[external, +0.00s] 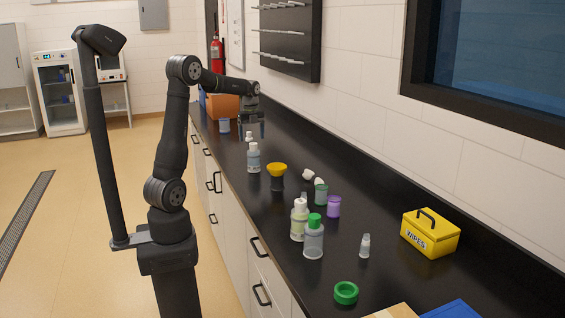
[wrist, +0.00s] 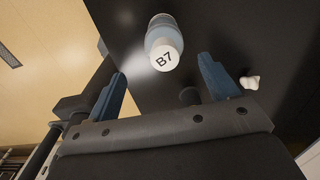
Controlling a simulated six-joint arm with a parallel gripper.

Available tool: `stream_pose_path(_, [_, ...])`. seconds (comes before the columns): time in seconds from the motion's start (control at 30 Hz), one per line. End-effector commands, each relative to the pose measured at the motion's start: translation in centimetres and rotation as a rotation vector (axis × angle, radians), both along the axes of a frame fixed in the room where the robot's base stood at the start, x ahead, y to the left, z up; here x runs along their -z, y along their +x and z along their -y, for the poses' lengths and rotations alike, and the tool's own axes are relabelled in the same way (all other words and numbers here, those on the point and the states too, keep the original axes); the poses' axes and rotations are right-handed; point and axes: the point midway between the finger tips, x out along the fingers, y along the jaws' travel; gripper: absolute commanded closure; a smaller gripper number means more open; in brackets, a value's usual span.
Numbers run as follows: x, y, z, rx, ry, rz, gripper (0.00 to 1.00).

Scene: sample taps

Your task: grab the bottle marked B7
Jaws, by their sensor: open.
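The bottle marked B7 (wrist: 160,34) shows in the wrist view with a pale blue, see-through body. Its white cap (wrist: 164,58) carries the dark letters B7. My gripper (wrist: 162,70) is open and empty, its two blue fingers apart with the cap in the gap between them in the picture. In the external view my gripper (external: 251,130) hangs above the counter, fingers down. A white-capped clear bottle (external: 253,160) stands upright just in front of it; I cannot read its marking there, so I cannot tell whether it is B7.
A small white object (wrist: 250,82) lies right of my fingers.

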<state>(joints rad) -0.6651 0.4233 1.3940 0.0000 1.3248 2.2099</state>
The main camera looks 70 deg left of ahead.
Motion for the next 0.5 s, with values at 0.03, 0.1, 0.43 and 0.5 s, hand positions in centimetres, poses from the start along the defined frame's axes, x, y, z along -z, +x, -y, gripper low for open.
stream_pose_path(0.03, [0.8,0.0,0.0,0.000,-0.001,-0.002,0.21])
stream_pose_path(0.1, [1.6,0.0,0.0,0.000,-0.001,-0.001,0.21])
stream_pose_path(0.43, [4.8,0.5,0.0,0.001,-0.002,-0.003,0.21])
stream_pose_path(0.5, [5.8,0.6,0.0,0.001,-0.002,-0.002,0.21])
